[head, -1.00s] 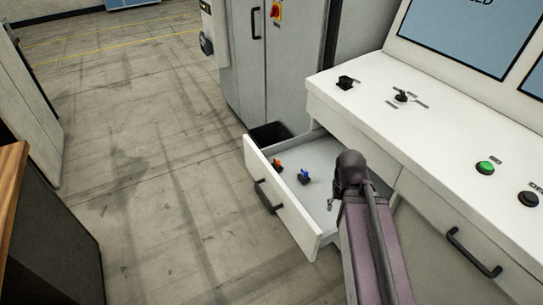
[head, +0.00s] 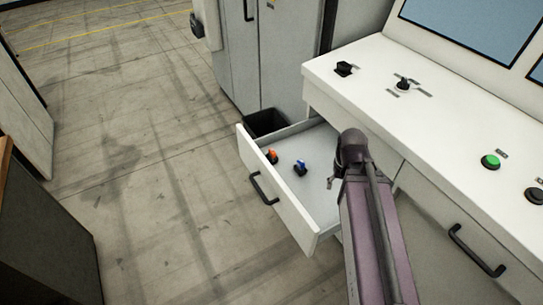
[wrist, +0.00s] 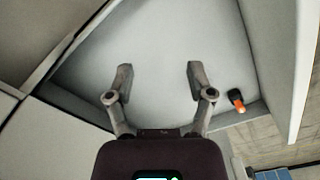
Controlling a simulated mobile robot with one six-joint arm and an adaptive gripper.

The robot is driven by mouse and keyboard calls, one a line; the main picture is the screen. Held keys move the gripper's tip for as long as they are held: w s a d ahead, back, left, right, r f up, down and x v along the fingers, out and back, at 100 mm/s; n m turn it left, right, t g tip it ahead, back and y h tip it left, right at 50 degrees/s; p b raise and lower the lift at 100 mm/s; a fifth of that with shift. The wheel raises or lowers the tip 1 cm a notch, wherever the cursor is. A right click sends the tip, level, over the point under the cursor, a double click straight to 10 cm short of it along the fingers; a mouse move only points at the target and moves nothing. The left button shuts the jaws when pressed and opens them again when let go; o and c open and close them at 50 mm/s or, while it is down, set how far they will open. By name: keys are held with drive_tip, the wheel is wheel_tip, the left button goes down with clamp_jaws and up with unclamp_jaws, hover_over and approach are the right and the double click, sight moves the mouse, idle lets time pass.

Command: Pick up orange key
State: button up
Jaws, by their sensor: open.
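The orange key (head: 272,155) is a small orange piece with a dark part, inside the open white drawer (head: 285,205) near its far left end. It also shows in the wrist view (wrist: 237,101), to the right of my gripper's right finger and apart from it. A blue key (head: 300,168) lies in the drawer to the right of the orange one in the head view. My gripper (wrist: 160,82) is open and empty, its two fingers spread over the bare drawer floor. In the head view my arm hides part of the drawer's right side.
The white console (head: 420,110) with a green button (head: 490,161) and black switches stands above and right of the drawer. A dark bin (head: 265,122) and a grey cabinet (head: 285,60) stand behind it. The floor (head: 150,170) to the left is clear.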

drive_tip(key=w+a+f+n+t+y+b, duration=0.1)
drive_tip(key=w+a+n+t, duration=0.15)
drive_tip(key=w+a, duration=0.75)
drive_tip(key=n+t+y+b, duration=0.1)
drive_tip(key=n+y, duration=0.1)
drive_tip(key=n, duration=0.2)
approach(272, 151)
wheel_tip(272, 151, up, 3)
drive_tip(key=shift+s+d+f, duration=0.1)
drive_tip(key=shift+s+d, duration=0.2)
drive_tip(key=shift+s, duration=0.1)
drive_tip(key=shift+f, duration=0.15)
drive_tip(key=shift+h, duration=0.3)
drive_tip(key=b+x, duration=0.8)
drive_tip(key=shift+w+a+f, duration=0.1)
drive_tip(key=shift+w, duration=0.05)
drive_tip(key=shift+b+x, duration=2.45)
drive_tip(key=shift+x, duration=0.15)
drive_tip(key=shift+a, duration=0.1)
clamp_jaws()
